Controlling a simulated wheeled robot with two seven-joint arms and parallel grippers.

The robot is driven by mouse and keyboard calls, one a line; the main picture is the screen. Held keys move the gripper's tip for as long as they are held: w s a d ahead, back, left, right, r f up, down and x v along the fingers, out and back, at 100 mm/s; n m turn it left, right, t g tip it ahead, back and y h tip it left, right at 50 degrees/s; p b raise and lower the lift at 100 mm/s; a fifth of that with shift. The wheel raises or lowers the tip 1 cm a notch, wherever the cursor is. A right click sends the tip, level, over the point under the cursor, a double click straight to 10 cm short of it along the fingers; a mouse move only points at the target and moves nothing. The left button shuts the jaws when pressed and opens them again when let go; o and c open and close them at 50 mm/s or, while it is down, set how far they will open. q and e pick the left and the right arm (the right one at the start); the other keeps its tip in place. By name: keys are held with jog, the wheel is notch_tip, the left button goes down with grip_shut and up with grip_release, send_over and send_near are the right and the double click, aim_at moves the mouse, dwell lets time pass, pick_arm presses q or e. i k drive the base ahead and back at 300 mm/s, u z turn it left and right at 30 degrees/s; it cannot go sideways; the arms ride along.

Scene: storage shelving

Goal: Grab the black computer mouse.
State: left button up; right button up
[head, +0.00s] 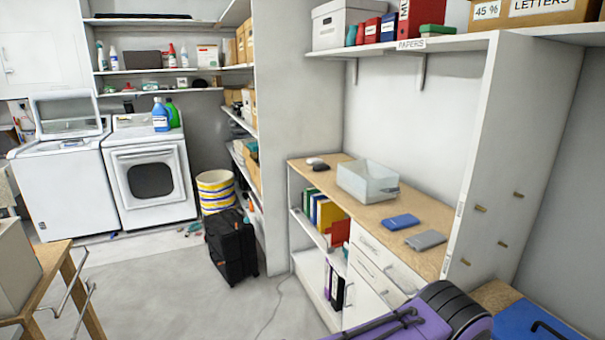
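A small black computer mouse (320,167) lies on the wood-topped counter (376,208), near its far left end. A small pale object sits right beside it, partly behind; at this size I cannot tell whether they touch. A clear plastic box (366,183) stands to the right of the mouse on the same counter. Neither of my grippers is in view.
A blue flat item (401,222) and a grey one (426,240) lie on the counter's near part. A black suitcase (231,246) stands on the floor left of the counter. A purple bag-like object (400,326) is at the bottom. The floor between is mostly open.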

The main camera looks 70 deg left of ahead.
aim_at(321, 166)
jog(key=z, duration=0.05)
jog(key=k, duration=0.55)
jog(key=u, duration=1.5)
jog(key=i, duration=1.2)
jog(key=u, duration=0.65)
